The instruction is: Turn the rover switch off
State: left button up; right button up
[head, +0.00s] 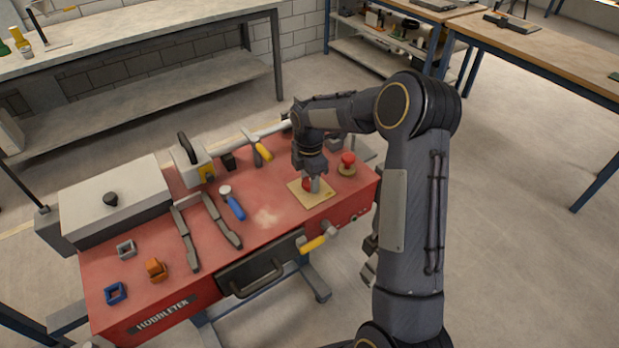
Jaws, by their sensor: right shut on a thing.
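A tan square plate (297,194) lies on the right part of the red bench top, with a small red knob (307,184) on it that looks like the switch. My right gripper (314,186) points down over the plate and is shut on the red knob. Its fingers hide part of the knob, so its turn position cannot be read. A second red mushroom-shaped knob (347,159) on a tan round base stands to the right, apart from the gripper. My left gripper is not in view.

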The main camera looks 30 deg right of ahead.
aim_at(309, 182)
jog(key=shift+n, duration=0.7)
jog(key=o, duration=1)
jog(key=shift+c, duration=0.2)
jog(key=shift+r, duration=0.1)
notch_tip(309, 182, up, 8)
jog(key=shift+f+b, duration=0.15)
jog(key=shift+b, duration=0.2)
